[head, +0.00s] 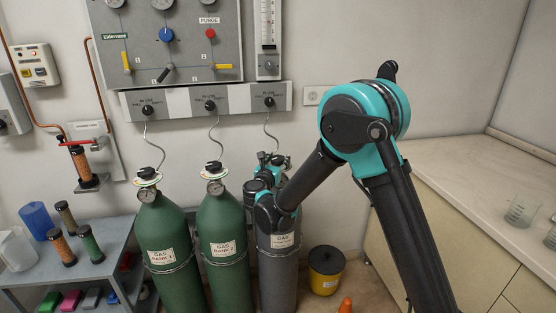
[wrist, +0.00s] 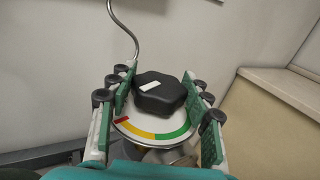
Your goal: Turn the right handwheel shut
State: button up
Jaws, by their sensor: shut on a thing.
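The right handwheel (wrist: 160,98) is a black lobed knob with a white mark on its top, toward the left side in the wrist view. Under it is a round dial plate (wrist: 148,134) with red at left, yellow in the middle and green at right. My gripper (wrist: 159,90) has its green-padded fingers on either side of the knob and is shut on it. In the head view my gripper (head: 268,168) is at the top of the grey right cylinder (head: 277,270), largely hiding the handwheel there.
Two green gas cylinders (head: 168,252) (head: 224,250) with black handwheels stand to the left. A control panel (head: 165,45) hangs above. A thin curved tube (wrist: 126,25) rises behind the knob. A yellow bin (head: 325,270) and a counter (head: 480,190) are at right.

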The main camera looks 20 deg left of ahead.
jog(key=shift+m+h, duration=1)
jog(key=shift+h, duration=0.5)
jog(key=o, duration=1.2)
jog(key=shift+s, duration=0.1)
jog(key=s, duration=0.4)
jog(key=s+a, duration=0.1)
jog(key=s, duration=0.6)
jog(key=shift+s+a, duration=0.15)
jog(key=shift+s, duration=0.2)
